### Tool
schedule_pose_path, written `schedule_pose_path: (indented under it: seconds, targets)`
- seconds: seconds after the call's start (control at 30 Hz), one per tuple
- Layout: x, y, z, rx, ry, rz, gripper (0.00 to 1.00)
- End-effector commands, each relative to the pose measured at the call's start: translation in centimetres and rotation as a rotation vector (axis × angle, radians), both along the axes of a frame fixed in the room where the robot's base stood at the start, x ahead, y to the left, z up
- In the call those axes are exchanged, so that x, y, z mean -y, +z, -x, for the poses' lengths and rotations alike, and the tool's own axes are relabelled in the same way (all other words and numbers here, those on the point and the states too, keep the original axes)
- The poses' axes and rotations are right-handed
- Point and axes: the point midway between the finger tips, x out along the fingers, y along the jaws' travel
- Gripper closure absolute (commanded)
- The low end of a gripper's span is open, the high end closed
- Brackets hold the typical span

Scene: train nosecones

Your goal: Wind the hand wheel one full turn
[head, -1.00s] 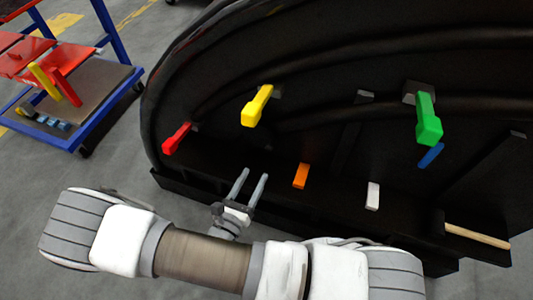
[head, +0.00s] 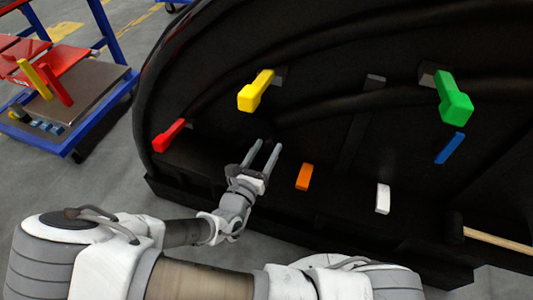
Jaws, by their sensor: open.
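No hand wheel can be made out in the head view. My gripper (head: 266,154) is open and empty, with its two parallel fingers pointing up toward the dark nosecone (head: 330,130). It is between the red handle (head: 168,135) on its left and the orange block (head: 304,177) on its right. The yellow handle (head: 255,91) is above the fingertips. I cannot tell whether the fingers touch the nosecone's surface.
A green handle (head: 453,100), a blue block (head: 450,148) and a white block (head: 383,198) are on the nosecone to the right. A wooden rod (head: 497,241) lies at lower right. A blue-framed cart (head: 92,110) with red and yellow parts stands at left on grey floor.

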Motion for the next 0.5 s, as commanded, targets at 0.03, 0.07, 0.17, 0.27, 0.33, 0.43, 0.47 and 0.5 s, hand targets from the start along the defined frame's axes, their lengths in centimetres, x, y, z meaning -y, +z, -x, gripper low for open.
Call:
schedule_pose_path:
  seconds: [0.03,0.07,0.17,0.27,0.33,0.43,0.47,0.5]
  targets:
    - [0.11,-0.16,-0.15,0.000,-0.001,0.000,0.44]
    - [0.15,-0.12,-0.22,0.000,-0.001,0.000,0.44]
    - [0.21,-0.03,-0.33,0.000,-0.001,0.001,0.44]
    - [0.22,0.04,-0.35,0.000,0.000,0.001,0.44]
    - [0.22,0.05,-0.35,0.000,-0.001,0.001,0.44]
    - [0.22,0.05,-0.34,0.000,-0.001,0.001,0.47]
    - [0.22,0.04,-0.34,0.000,-0.001,0.001,0.53]
    - [0.21,0.04,-0.34,0.000,-0.001,0.001,0.60]
